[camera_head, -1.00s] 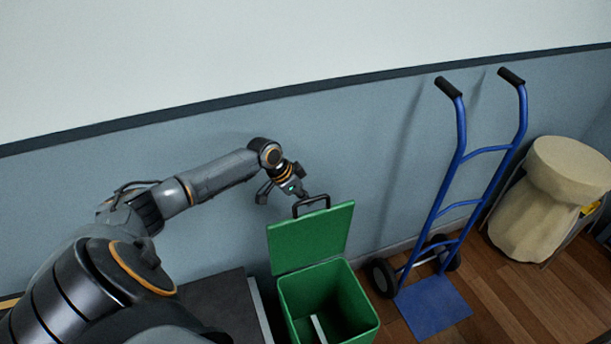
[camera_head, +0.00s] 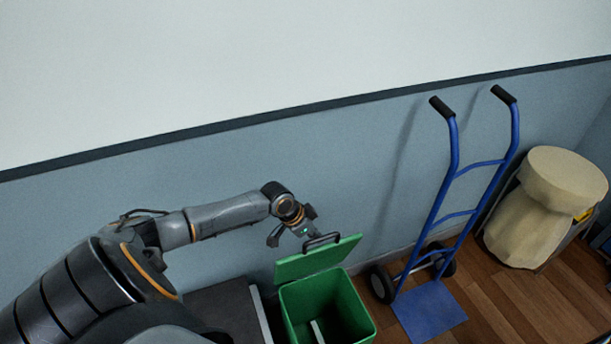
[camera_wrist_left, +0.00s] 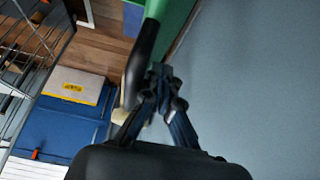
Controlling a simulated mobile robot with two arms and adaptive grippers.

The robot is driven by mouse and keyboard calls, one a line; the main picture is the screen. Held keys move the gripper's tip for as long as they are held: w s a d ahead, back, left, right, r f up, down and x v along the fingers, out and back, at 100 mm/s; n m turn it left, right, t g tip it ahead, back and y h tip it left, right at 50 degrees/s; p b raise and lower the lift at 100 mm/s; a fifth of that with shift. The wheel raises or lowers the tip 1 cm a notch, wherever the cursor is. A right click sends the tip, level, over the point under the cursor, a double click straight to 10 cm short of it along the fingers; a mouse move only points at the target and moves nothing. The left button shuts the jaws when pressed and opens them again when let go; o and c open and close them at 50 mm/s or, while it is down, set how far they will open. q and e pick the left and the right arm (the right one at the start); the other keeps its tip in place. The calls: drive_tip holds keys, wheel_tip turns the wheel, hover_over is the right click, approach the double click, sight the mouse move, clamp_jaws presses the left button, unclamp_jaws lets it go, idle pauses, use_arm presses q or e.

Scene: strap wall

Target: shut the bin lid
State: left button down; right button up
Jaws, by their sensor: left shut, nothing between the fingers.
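My left gripper (camera_head: 306,231) is shut and empty, at the wall side of the lid, right by the handle. In the left wrist view the closed fingers (camera_wrist_left: 161,85) are beside the black handle (camera_wrist_left: 143,62), with the green lid (camera_wrist_left: 175,18) beyond; contact is unclear. My right gripper is out of view.
A blue hand truck (camera_head: 455,200) leans against the wall right of the bin. A beige sack-like object (camera_head: 535,215) is farther right. A dark-topped low surface (camera_head: 222,308) is left of the bin. Wooden floor (camera_head: 490,310) is clear at front right.

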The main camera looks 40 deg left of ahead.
use_arm(q)
drive_tip(key=shift+s+d+f+p, duration=0.1)
drive_tip(key=shift+s+d+p, duration=0.25)
drive_tip(key=shift+d+p, duration=0.25)
drive_tip(key=shift+s+d+f+p, duration=0.1)
drive_tip(key=shift+s+d+p, duration=0.3)
drive_tip(key=shift+d, duration=0.45)
drive_tip(key=shift+s+d+f+p, duration=0.1)
drive_tip(key=shift+s+d+p, duration=0.25)
drive_tip(key=shift+d+p, duration=0.25)
wheel_tip(320, 180, up, 8)
drive_tip(key=p, duration=0.8)
hover_over(323, 250)
drive_tip(key=s+d, duration=0.2)
drive_tip(key=shift+w+a+f, duration=0.1)
